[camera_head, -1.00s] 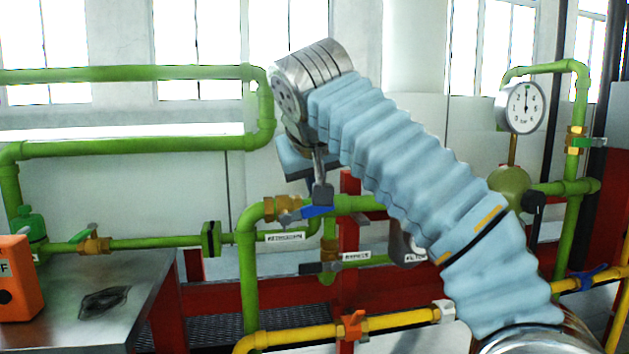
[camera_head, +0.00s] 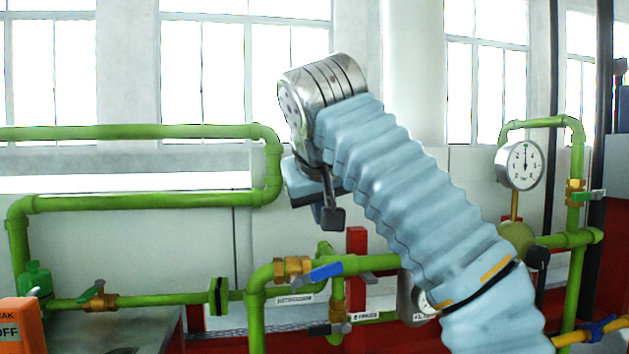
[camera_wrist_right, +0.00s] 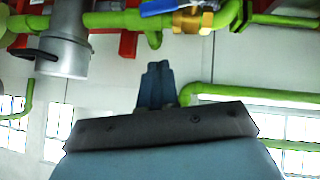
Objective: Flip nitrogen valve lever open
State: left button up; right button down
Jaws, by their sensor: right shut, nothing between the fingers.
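The blue valve lever (camera_head: 327,271) sits at the brass valve fitting (camera_head: 292,268) on the green pipe, above a label that seems to read nitrogen (camera_head: 295,300). The lever lies roughly along the pipe, slightly tilted up to the right. My right gripper (camera_head: 333,217) is shut and empty, pointing down above the lever with a clear gap. In the right wrist view the shut fingers (camera_wrist_right: 156,85) are apart from the blue lever (camera_wrist_right: 165,6), which shows at the top edge. My left gripper is not in view.
Green pipes run left and right. A pressure gauge (camera_head: 522,166) stands at the right. An orange box (camera_head: 18,325) is at the lower left. My right arm hides part of the piping.

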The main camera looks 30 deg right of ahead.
jog(key=shift+a+v, duration=0.15)
jog(key=shift+v, duration=1.3)
jog(key=shift+a+v, duration=0.15)
jog(key=shift+v, duration=1.35)
jog(key=shift+w, duration=0.15)
